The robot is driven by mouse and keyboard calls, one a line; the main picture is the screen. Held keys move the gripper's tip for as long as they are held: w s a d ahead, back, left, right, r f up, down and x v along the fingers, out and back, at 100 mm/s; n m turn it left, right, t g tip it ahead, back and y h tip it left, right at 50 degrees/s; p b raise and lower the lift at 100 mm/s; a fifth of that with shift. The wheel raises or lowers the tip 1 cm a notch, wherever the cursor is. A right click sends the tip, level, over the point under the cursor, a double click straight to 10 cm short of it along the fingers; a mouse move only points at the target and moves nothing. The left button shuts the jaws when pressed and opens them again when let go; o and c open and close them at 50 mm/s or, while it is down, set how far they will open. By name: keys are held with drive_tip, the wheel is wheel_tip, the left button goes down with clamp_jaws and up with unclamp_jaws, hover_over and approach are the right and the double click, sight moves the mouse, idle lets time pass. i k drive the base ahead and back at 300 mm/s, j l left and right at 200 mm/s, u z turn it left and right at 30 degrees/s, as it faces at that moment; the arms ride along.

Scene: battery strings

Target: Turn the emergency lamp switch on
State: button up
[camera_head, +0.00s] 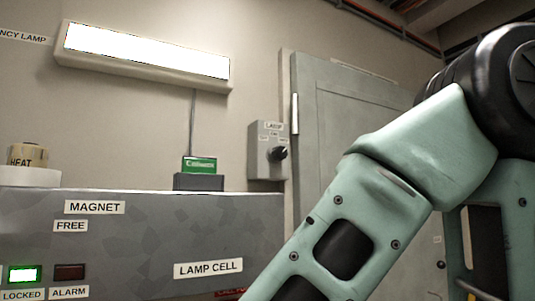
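The lamp switch is a grey wall box (260,165) labelled "LAMP", with a black rotary knob (279,154) on its front. Small labels sit around the knob, too small to read for certain. The emergency lamp (145,52) is a long, slightly tilted fixture high on the wall at the left, and its panel glows bright white. My gripper is out of view. My pale green arm comes in from the right and runs down to the bottom edge, to the right of the switch and apart from it in the picture.
A grey cabinet (130,240) labelled "MAGNET", "FREE" and "LAMP CELL" fills the lower left, with a lit green "LOCKED" light (25,274) and a dark "ALARM" light (70,272). A green-fronted unit (199,165) and a "HEAT" roll (28,156) stand above it. A grey door (340,110) is behind my arm.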

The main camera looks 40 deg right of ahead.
sight(279, 153)
drive_tip(key=z, duration=0.75)
